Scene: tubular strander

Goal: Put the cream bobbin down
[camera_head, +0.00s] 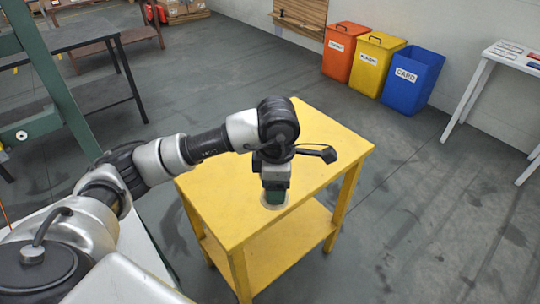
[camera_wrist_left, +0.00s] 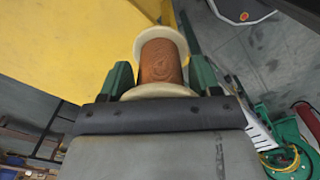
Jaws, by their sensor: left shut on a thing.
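The cream bobbin (camera_wrist_left: 160,62) has cream flanges and a brown, copper-coloured winding; it stands between the two green fingers of my left gripper (camera_wrist_left: 160,80) in the wrist view. My left gripper (camera_head: 275,194) is shut on it and points down over the top of the yellow table (camera_head: 226,205). My right gripper is out of view.
The yellow table's top is otherwise bare, with a lower shelf (camera_head: 285,245) beneath. Orange (camera_head: 343,52), yellow (camera_head: 375,63) and blue (camera_head: 411,80) bins stand by the back wall. A white table (camera_head: 510,56) is at the right, a dark bench (camera_head: 75,38) at the left.

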